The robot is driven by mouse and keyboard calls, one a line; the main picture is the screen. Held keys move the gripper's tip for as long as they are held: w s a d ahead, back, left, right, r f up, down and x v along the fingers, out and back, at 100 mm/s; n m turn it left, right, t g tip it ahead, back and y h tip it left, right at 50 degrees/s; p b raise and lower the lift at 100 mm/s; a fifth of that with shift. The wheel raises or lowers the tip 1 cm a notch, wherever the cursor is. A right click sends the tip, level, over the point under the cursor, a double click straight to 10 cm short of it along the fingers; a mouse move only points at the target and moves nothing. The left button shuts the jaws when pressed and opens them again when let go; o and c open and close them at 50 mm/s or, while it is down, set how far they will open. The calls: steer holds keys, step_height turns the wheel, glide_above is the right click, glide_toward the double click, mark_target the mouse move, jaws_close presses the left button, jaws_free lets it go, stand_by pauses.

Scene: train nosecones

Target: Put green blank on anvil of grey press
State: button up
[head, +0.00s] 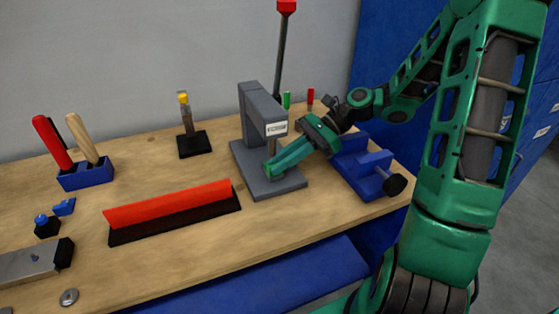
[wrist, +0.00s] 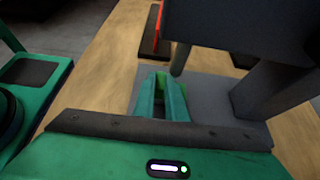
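The grey press (head: 262,105) stands on the bench with a flat base (head: 285,185), a tall column and an overhanging head with a white label. My gripper (head: 270,168) reaches in from the right, under the press head and low over the base. In the wrist view my green fingers (wrist: 162,98) are close together beside the press ram (wrist: 181,58). A brighter green piece, seemingly the green blank (wrist: 161,78), shows between the fingertips. The fingers hide most of it, and their similar green makes its outline hard to tell. Whether it touches the anvil cannot be seen.
A blue vise (head: 365,170) stands close on the right, below my wrist. The press lever with its red knob (head: 286,6) rises above. A red-topped black bar (head: 170,207) lies left.

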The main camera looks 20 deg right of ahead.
steer(key=o, duration=0.4)
steer(key=shift+r, duration=0.1)
steer(key=v, duration=1.2)
steer(key=f+n+h, duration=0.1)
steer(key=s+a+f+h, duration=0.1)
steer(key=s+f+n+h, duration=0.1)
steer(key=shift+a+n+h, duration=0.3)
steer(key=shift+a, duration=0.05)
steer(key=s+n+h, duration=0.1)
steer(key=s+d+f+h, duration=0.1)
steer(key=shift+s+f+n+h, duration=0.1)
steer(key=shift+s+n+h, duration=0.2)
steer(key=shift+s+n, duration=0.1)
steer(key=s+d+n+h, duration=0.1)
steer(key=s, duration=0.2)
steer(key=s+d+n+h, duration=0.1)
steer(key=s, duration=0.2)
steer(key=s+d+n+h, duration=0.2)
steer(key=s, duration=0.1)
steer(key=shift+r, duration=0.3)
steer(key=s+d+n+h, duration=0.1)
steer(key=s+d+n, duration=0.2)
steer(key=s, duration=0.6)
steer(key=shift+s+d+h, duration=0.3)
steer(key=shift+d+h, duration=0.1)
